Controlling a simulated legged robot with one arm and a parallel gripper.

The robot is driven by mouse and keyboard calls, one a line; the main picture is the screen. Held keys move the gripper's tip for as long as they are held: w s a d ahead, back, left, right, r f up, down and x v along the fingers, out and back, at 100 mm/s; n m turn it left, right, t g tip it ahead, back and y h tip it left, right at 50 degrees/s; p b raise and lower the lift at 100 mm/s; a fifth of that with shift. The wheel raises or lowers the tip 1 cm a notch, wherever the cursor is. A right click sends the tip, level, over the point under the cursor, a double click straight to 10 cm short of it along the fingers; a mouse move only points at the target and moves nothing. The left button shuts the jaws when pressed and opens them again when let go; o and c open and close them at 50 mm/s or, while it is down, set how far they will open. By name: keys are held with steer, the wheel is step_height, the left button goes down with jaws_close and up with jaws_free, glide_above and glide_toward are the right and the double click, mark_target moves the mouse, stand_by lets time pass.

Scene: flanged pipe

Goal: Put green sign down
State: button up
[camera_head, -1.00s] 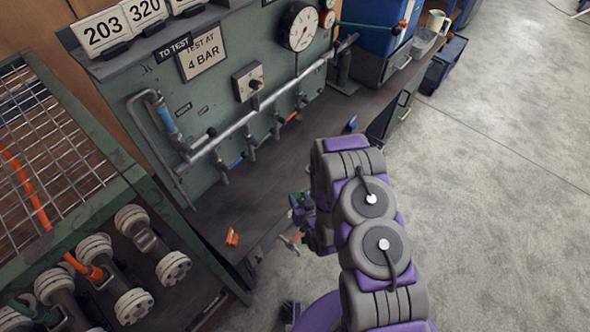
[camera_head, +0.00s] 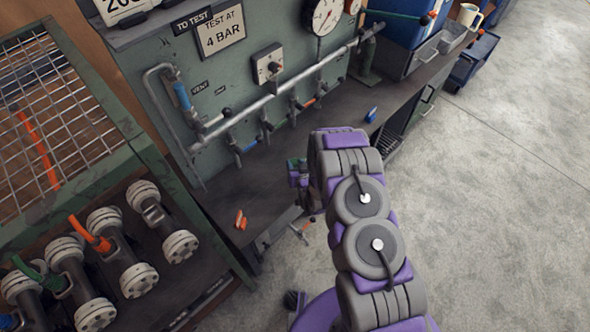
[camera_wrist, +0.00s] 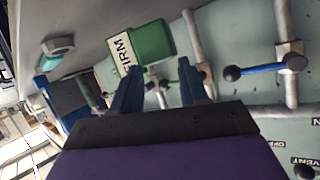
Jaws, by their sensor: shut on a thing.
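The green sign (camera_wrist: 155,42) shows in the wrist view at the tips of my gripper (camera_wrist: 161,80). It is a green block with a white face lettered "FIRM", and it is tilted. My gripper's two dark fingers are shut on it, though the exact contact is hard to see. In the head view, my gripper (camera_head: 300,178) is small and partly hidden behind my arm, at the bench's near edge. A bit of green shows there.
An orange piece (camera_head: 240,219) and a blue piece (camera_head: 371,115) lie on the dark bench (camera_head: 268,188). Behind stands a green panel (camera_head: 215,90) with a pipe (camera_head: 265,103), valves and a gauge (camera_head: 327,15). A rack (camera_head: 120,245) of flanged pieces stands left. Bench space between orange and blue pieces looks clear.

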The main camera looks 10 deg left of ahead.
steer(key=shift+w+a+f, duration=0.1)
steer(key=shift+w+a, duration=0.1)
steer(key=shift+w, duration=0.3)
steer(key=f, duration=0.1)
steer(key=f+b, duration=0.1)
steer(key=f, duration=0.1)
steer(key=shift+s+a+f, duration=0.1)
steer(key=shift+a, duration=0.1)
steer(key=shift+f, duration=0.25)
steer(key=shift+c, duration=0.4)
steer(key=shift+d+r, duration=0.1)
steer(key=o, duration=1.2)
steer(key=shift+r, duration=0.1)
steer(key=p+v, duration=0.2)
steer(key=v, duration=1)
